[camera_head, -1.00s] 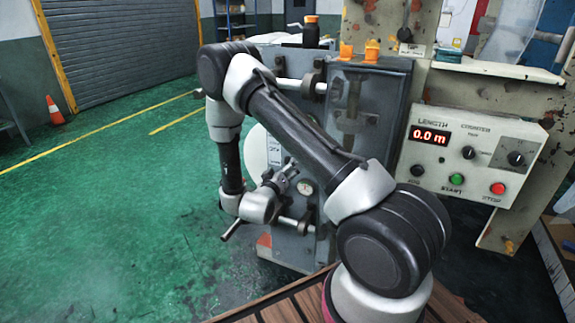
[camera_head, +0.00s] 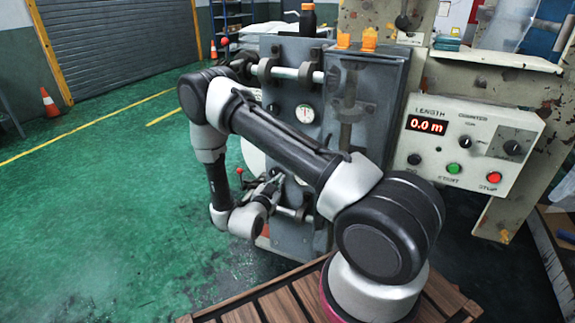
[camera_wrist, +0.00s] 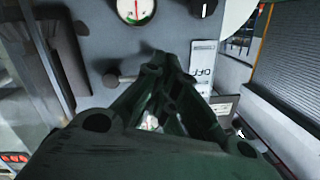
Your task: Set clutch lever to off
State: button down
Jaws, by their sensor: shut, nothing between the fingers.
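My gripper (camera_head: 275,181) is shut and empty, low in front of the grey machine panel (camera_head: 280,95). In the wrist view its dark fingers (camera_wrist: 166,60) point at the panel, over a white label (camera_wrist: 203,68) that reads partly "OFF". A dark knob or rod end (camera_wrist: 111,80) sticks out left of the fingertips. In the head view, a red-tipped lever (camera_head: 239,172) shows just left of my gripper, and another red-tipped lever (camera_head: 225,42) at the panel's upper left. I cannot tell which is the clutch lever or whether my fingers touch it.
A round gauge (camera_head: 305,113) sits on the panel above my gripper and also in the wrist view (camera_wrist: 135,9). A control box (camera_head: 465,150) with a 0.0 m display is at the right. Horizontal rollers (camera_head: 285,70) cross the panel's top.

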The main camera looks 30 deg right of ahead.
jog(key=w+d+m, duration=0.3)
jog(key=d+m, duration=0.1)
jog(key=m, duration=0.9)
jog(key=w+d+r+m+g+h, duration=0.1)
jog(key=w+d+m, duration=0.2)
jog(key=m, duration=1.1)
jog(key=shift+w+d, duration=0.4)
jog(key=shift+w, duration=0.3)
jog(key=shift+w+a+r, duration=0.1)
jog(key=shift+w+r, duration=0.25)
jog(key=shift+r, duration=0.45)
